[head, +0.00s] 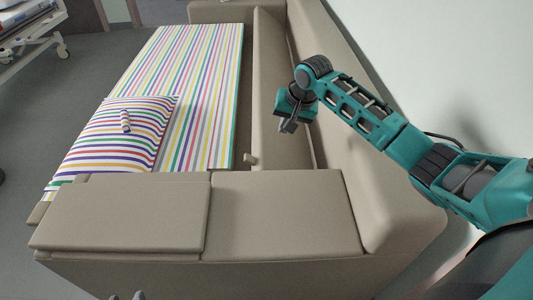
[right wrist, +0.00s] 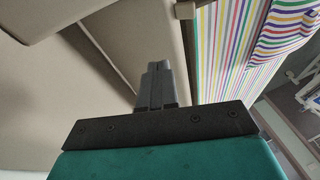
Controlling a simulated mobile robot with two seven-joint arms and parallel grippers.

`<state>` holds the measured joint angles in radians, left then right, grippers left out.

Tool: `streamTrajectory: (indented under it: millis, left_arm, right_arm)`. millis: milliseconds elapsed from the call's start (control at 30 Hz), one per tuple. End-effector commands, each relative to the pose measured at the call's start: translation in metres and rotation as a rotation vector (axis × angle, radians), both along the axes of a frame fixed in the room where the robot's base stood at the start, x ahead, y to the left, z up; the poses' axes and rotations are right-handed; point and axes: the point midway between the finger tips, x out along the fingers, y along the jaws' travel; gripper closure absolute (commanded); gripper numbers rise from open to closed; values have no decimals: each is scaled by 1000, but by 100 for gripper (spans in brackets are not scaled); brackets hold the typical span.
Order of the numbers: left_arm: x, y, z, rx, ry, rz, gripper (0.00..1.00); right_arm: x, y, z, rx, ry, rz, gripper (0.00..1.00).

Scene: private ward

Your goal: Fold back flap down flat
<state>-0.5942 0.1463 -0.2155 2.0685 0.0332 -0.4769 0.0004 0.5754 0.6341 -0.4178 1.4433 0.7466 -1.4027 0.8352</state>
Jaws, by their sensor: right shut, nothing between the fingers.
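A beige sofa bed carries a long narrow back panel (head: 268,65), which looks like the back flap. It runs lengthwise between the striped mattress (head: 205,75) and the backrest (head: 320,45). Its exact tilt is hard to tell. My right gripper (head: 287,128) is shut and empty, over the near part of this panel on its backrest side. In the right wrist view its closed fingers (right wrist: 157,70) point at beige upholstery; contact cannot be told. Small grey tips at the bottom edge of the head view may be my left gripper (head: 128,296); its state is unclear.
Two beige cushions (head: 285,215) fill the near end. A white wall is at right; open floor (head: 85,75) is at left.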

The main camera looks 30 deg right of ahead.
Motion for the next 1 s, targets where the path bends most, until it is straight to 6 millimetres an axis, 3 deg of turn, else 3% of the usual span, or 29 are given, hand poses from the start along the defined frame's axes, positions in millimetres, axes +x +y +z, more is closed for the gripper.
streamTrajectory:
  millis: [100,267,700,1000]
  left_arm:
    - [0,1,-2,4,0,-3,57]
    - [0,2,-7,8,0,-5,57]
    - [1,2,-44,9,-2,-5,57]
    - [2,-1,-55,0,8,-6,57]
  right_arm:
    - [-10,4,0,-50,-18,122,100]
    - [-9,6,-9,-62,-23,159,100]
    - [24,13,-92,-60,-23,153,100]
    - [36,33,-121,-60,-25,153,100]
